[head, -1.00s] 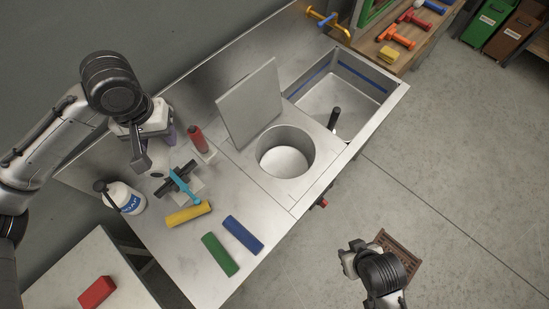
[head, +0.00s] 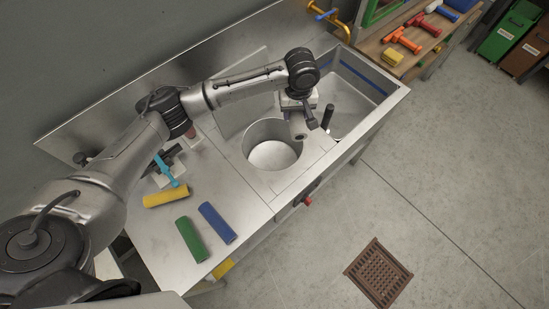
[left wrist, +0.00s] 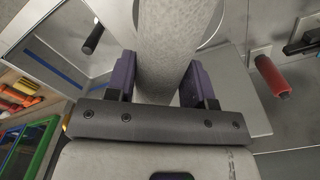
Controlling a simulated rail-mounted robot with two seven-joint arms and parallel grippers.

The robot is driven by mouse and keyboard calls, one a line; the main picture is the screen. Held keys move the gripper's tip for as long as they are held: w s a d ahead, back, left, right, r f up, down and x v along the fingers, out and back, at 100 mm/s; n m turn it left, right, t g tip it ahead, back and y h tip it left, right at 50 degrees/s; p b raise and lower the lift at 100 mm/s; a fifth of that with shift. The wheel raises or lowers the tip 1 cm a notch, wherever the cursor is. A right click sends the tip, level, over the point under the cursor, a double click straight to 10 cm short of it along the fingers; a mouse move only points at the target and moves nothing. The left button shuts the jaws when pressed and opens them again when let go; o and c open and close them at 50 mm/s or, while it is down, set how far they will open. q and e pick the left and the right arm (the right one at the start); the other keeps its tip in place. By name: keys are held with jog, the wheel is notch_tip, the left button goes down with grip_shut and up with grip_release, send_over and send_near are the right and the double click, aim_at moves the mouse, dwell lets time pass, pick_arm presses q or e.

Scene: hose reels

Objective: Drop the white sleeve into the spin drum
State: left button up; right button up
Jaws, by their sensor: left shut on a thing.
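My left gripper (head: 299,112) is shut on the white sleeve (head: 299,128), at the right rim of the spin drum (head: 254,136) in the head view. In the left wrist view the purple fingers of the left gripper (left wrist: 161,84) press on both sides of the pale, speckled sleeve (left wrist: 174,45). The sleeve hides much of what is behind it. The drum is a round open well in the steel counter, and its visible floor is bare. My right gripper is not in view.
A sink (head: 355,94) with a dark upright handle (head: 327,117) lies to the right. Yellow (head: 166,195), green (head: 191,240) and blue (head: 217,222) rolls lie on the counter at left.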

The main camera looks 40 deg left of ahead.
pick_arm(q)
jog(key=s+a+f+n+b, duration=0.1)
jog(key=a+f+n+b, duration=0.2)
jog(key=f, duration=1)
jog(key=a+f+n+b, duration=0.4)
jog(key=a+f+b, duration=0.2)
jog(key=f, duration=0.7)
jog(key=shift+s+b, duration=0.35)
jog(key=shift+b, duration=0.15)
jog(key=o, duration=1)
notch_tip(320, 180, up, 14)
jog(key=p, duration=0.2)
jog(key=shift+f, duration=0.1)
